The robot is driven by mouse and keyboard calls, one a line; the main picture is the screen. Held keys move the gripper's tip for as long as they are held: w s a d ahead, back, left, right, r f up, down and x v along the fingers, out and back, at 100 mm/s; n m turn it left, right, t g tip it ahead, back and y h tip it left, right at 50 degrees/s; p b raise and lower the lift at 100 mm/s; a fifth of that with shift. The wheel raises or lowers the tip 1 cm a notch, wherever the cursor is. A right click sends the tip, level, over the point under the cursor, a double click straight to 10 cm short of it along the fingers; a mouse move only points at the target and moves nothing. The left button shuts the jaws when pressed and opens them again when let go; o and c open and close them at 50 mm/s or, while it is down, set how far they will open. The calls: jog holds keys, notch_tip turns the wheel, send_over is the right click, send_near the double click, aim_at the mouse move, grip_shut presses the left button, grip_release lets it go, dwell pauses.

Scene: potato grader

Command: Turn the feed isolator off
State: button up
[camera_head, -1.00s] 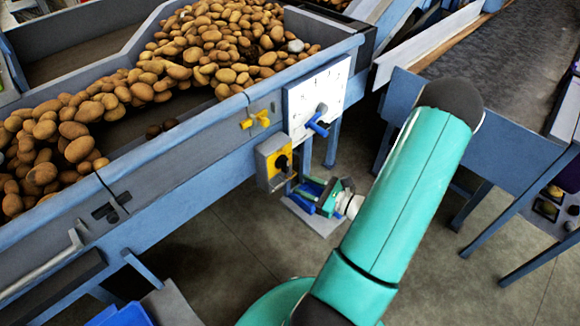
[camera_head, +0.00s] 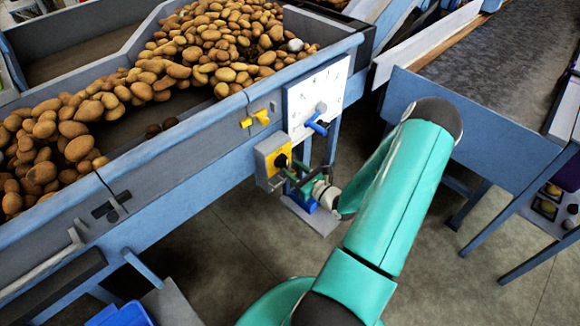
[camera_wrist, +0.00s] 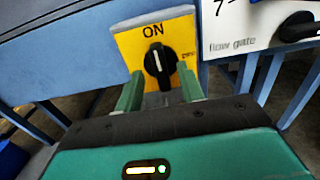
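The feed isolator is a grey box with a yellow face and a black rotary knob (camera_head: 281,161), mounted on the blue side of the potato hopper. In the wrist view the knob (camera_wrist: 160,62) has a white line that stands nearly upright, pointing at the word ON. My gripper (camera_wrist: 161,88) is open, with one green finger on each side below the knob. In the head view my gripper (camera_head: 296,178) is just right of and below the isolator. I cannot tell whether the fingers touch the knob.
A grey plate with a blue item (camera_head: 303,204) is below my gripper.

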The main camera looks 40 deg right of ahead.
jog(key=shift+w, duration=1.05)
grip_shut()
jog(key=shift+m, duration=0.5)
jog(key=m, duration=0.3)
jog(key=shift+d+m, duration=0.1)
jog(key=shift+m, duration=0.3)
jog(key=m, duration=0.4)
jog(key=shift+d+f+m, duration=0.1)
jog(key=shift+f+m, duration=0.05)
jog(key=shift+m, duration=0.15)
jog(key=m, duration=0.8)
jog(key=shift+d+f+m, duration=0.1)
jog(key=shift+f+m, duration=0.15)
jog(key=shift+m, duration=0.05)
jog(key=shift+s, duration=0.1)
